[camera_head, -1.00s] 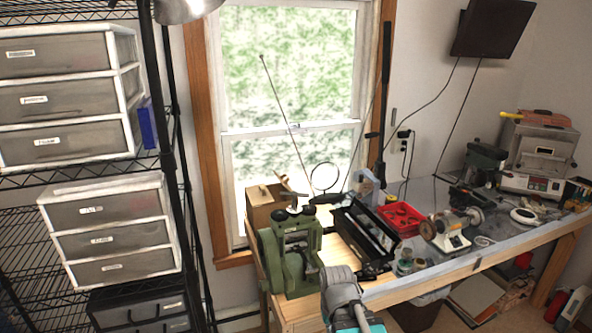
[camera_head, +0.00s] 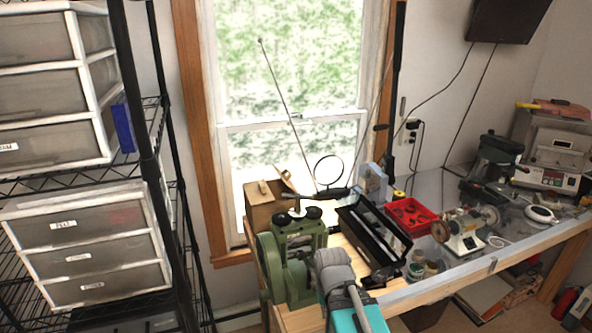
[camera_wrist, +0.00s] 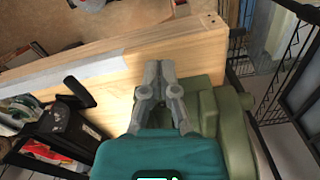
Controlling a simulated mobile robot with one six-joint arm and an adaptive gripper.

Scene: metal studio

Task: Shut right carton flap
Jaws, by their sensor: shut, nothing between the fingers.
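The brown carton (camera_head: 259,216) stands at the back left of the workbench, by the window, behind the green machine. A light-brown flap (camera_head: 288,181) sticks up at a slant on its right side. The carton's lower part is partly hidden by the machine. I do not make out the carton in the wrist view. My gripper (camera_wrist: 158,80) is shut and empty in the wrist view, over the bench top beside the green machine. In the head view only my grey and teal arm end shows, in front of the bench, well short of the carton; the fingertips are not clear there.
The green machine (camera_head: 284,264) stands between my arm and the carton. A black case (camera_head: 374,235), a magnifier ring (camera_head: 328,170) and a red tray (camera_head: 411,216) stand to its right. A shelf rack with drawer units (camera_head: 90,245) stands close on the left.

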